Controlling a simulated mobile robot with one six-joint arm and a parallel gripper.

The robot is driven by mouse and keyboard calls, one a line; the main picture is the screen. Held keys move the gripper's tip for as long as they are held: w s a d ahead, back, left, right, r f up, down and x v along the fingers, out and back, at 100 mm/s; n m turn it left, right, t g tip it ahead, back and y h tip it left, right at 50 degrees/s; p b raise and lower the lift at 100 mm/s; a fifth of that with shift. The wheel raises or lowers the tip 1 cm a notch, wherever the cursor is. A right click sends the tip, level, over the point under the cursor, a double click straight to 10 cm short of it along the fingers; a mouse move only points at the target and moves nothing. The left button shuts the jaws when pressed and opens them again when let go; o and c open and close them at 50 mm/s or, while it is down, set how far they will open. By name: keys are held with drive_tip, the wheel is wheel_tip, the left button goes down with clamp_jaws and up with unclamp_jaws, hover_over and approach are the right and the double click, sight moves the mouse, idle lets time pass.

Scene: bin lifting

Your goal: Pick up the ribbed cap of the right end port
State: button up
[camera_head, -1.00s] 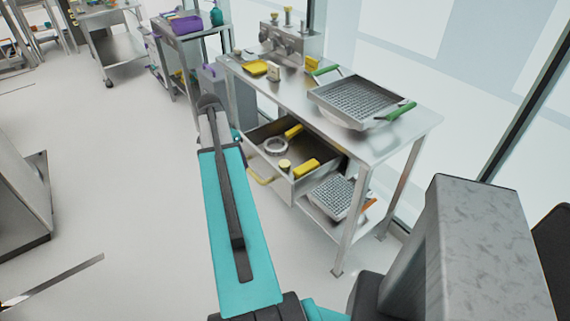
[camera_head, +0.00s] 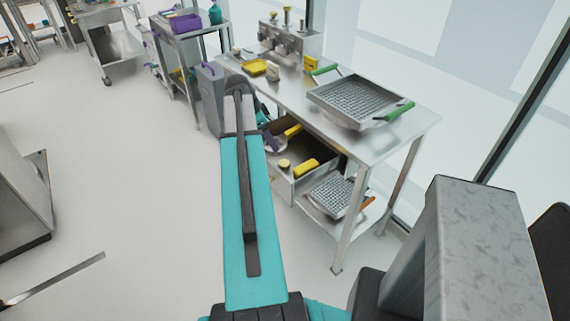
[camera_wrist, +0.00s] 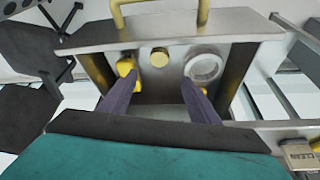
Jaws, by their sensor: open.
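A metal fixture (camera_head: 284,40) with several ports and small caps on top stands at the far end of the steel table in the head view. I cannot tell which cap is the ribbed one. In the wrist view, the round piece appears between the fingertips but farther off. In the head view, my arm hides part of the drawer.
A second tray (camera_head: 337,196) lies on the shelf below. Open floor lies left.

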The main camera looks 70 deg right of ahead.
drive_tip(key=shift+s, duration=0.25)
drive_tip(key=shift+w, duration=0.1)
drive_tip(key=p, duration=0.2)
hover_over(285, 162)
drive_tip(key=w+a, duration=0.2)
drive_tip(key=shift+s+d+f, duration=0.1)
drive_tip(key=shift+f, duration=3.85)
drive_tip(key=shift+f, duration=0.15)
drive_tip(key=shift+p+x, duration=1.45)
drive_tip(key=shift+x, duration=1)
drive_tip(key=shift+s, duration=0.1)
drive_tip(key=c, duration=1.1)
